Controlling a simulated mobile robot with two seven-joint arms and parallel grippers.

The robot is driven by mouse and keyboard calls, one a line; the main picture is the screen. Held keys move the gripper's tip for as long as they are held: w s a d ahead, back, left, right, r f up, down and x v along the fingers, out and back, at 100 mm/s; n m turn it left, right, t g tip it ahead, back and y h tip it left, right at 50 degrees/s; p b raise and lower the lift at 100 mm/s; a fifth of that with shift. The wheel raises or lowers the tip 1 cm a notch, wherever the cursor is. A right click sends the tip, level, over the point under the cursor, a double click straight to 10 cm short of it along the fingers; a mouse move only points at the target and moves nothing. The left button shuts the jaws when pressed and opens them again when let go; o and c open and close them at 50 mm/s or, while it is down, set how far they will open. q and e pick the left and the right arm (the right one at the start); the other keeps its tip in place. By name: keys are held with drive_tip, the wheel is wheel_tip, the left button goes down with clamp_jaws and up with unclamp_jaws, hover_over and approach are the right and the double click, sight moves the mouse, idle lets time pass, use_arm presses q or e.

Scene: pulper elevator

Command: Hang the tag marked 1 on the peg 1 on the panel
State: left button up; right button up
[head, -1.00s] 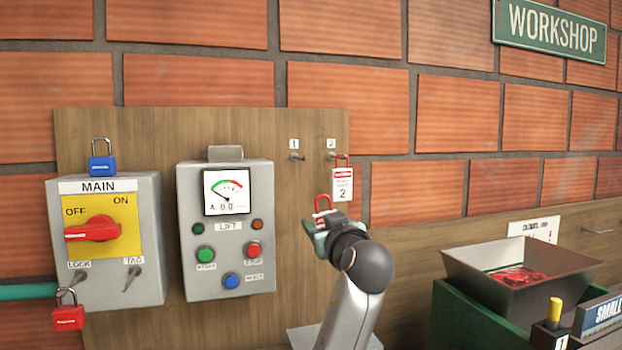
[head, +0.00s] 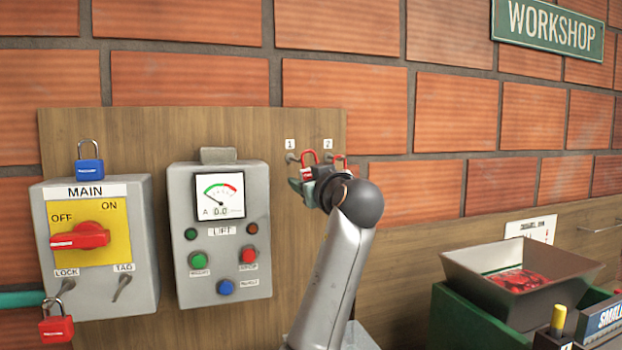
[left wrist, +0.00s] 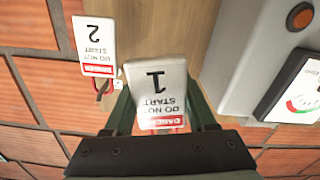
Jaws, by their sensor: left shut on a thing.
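My left gripper (head: 308,185) is shut on the tag marked 1 (left wrist: 157,88), which hangs between its fingers in the left wrist view. The tag is white with a red DANGER band. In the head view its red loop (head: 310,157) stands above the fingers, between the two pegs. Peg 1 (head: 291,158), under the label 1, is just left of the loop; I cannot tell whether they touch. Tag 2 (left wrist: 94,38) hangs beside the gripper; in the head view its red loop (head: 340,160) is at peg 2 and its plate is hidden by my arm. My right gripper is not in view.
The grey lift box (head: 221,275) with gauge and buttons is left of the gripper. Further left is the MAIN switch box (head: 90,290) with blue (head: 89,170) and red padlocks (head: 56,328). A metal tray (head: 480,270) stands at right. The wooden panel (head: 180,130) is bare above.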

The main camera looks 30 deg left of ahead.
use_arm(q)
drive_tip(key=shift+p+x, duration=0.75)
drive_tip(key=shift+x, duration=1.6)
drive_tip(key=shift+w+a+f, duration=0.5)
drive_tip(key=shift+a+f, duration=0.05)
drive_tip(key=shift+f, duration=0.15)
drive_tip(key=o, duration=1.4)
